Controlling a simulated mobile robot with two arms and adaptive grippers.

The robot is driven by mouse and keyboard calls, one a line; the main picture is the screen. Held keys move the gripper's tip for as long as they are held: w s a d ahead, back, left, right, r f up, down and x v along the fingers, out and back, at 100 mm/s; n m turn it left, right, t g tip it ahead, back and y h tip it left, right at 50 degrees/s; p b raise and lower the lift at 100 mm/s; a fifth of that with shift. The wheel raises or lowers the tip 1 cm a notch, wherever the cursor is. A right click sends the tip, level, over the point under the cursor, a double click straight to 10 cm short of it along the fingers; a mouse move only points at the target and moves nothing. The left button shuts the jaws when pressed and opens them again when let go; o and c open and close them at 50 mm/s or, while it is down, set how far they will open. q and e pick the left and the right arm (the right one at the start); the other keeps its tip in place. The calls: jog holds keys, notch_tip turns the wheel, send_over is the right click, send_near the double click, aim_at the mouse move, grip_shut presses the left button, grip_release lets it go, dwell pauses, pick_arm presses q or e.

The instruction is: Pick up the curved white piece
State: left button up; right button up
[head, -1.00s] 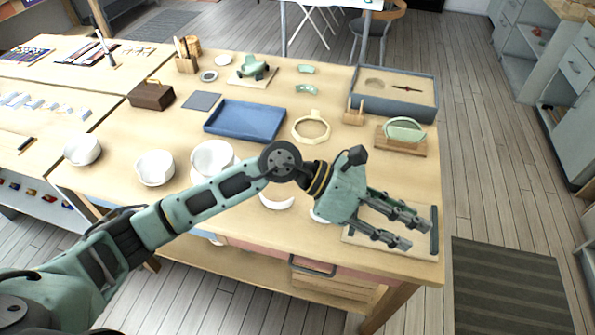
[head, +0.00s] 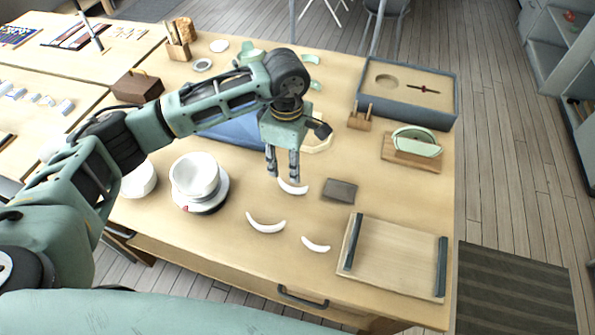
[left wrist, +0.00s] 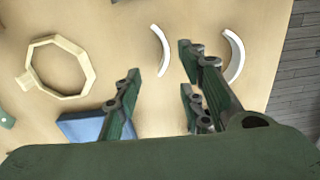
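Three curved white pieces lie on the wooden table (head: 215,265) in the head view: one just below my left fingertips (head: 292,187), one nearer the front (head: 266,226), and a smaller one at the front right (head: 315,244). My left gripper (head: 283,176) points down with its fingers apart and nothing between them, near the first piece. In the left wrist view, one curved white piece (left wrist: 164,50) appears between the open fingertips (left wrist: 158,62), and another (left wrist: 237,55) lies beyond the right fingers. I cannot tell the height gap. My right gripper is not in view.
A grey block (head: 340,190) and a wooden tray with dark handles (head: 395,260) lie to the right. Stacked white bowls (head: 195,175) stand at left. A blue tray (head: 230,132) and wooden ring (left wrist: 88,80) are close by. Behind right stands a grey-blue box (head: 448,108).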

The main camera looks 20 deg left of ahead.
aim_at(292, 187)
pick_arm(q)
jog(key=f, duration=0.1)
jog(key=f+p, duration=0.2)
jog(key=f, duration=0.1)
jog(key=shift+s+d, duration=0.3)
jog(key=shift+s, duration=0.1)
jog(key=f, duration=0.2)
jog(key=shift+w+d+f+p, duration=0.1)
jog(key=shift+w+f+p, duration=0.15)
jog(key=shift+f+p, duration=0.15)
jog(key=shift+f, duration=0.25)
grip_shut()
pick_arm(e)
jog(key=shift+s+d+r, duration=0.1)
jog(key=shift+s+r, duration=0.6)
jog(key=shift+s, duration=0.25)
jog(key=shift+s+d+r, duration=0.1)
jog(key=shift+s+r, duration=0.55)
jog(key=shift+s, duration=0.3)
